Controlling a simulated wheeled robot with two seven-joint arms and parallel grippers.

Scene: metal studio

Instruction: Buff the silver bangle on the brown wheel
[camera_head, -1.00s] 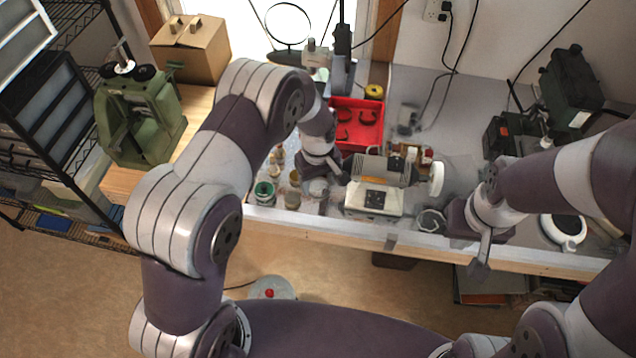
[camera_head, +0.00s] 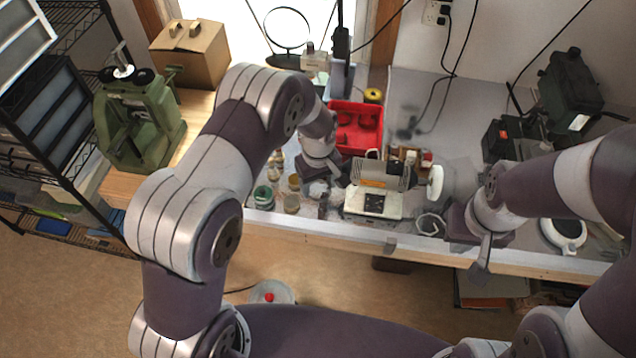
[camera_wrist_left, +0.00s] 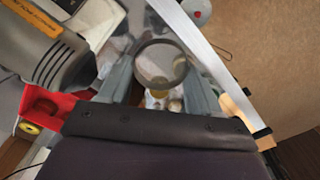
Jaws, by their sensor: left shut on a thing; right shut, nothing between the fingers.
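The silver bangle (camera_wrist_left: 160,43) shows as a grey ring between the fingers of my left gripper (camera_wrist_left: 158,88) in the left wrist view. In the head view my left gripper (camera_head: 322,183) is low over the bench, left of the polishing motor (camera_head: 376,185), and shut on the bangle. A pale wheel (camera_head: 435,182) is on the motor's right end. I cannot make out the brown wheel; the motor's left end is partly behind my left gripper. My right gripper (camera_head: 484,258) is shut and empty at the bench's front edge, right of the motor.
A red tray (camera_head: 340,143) holding dark red pieces stands behind the motor. Small jars (camera_head: 263,195) stand left of my left gripper. A coiled pale thing (camera_head: 431,224) lies between the motor and my right gripper. A white round dish (camera_head: 563,232) sits at the right.

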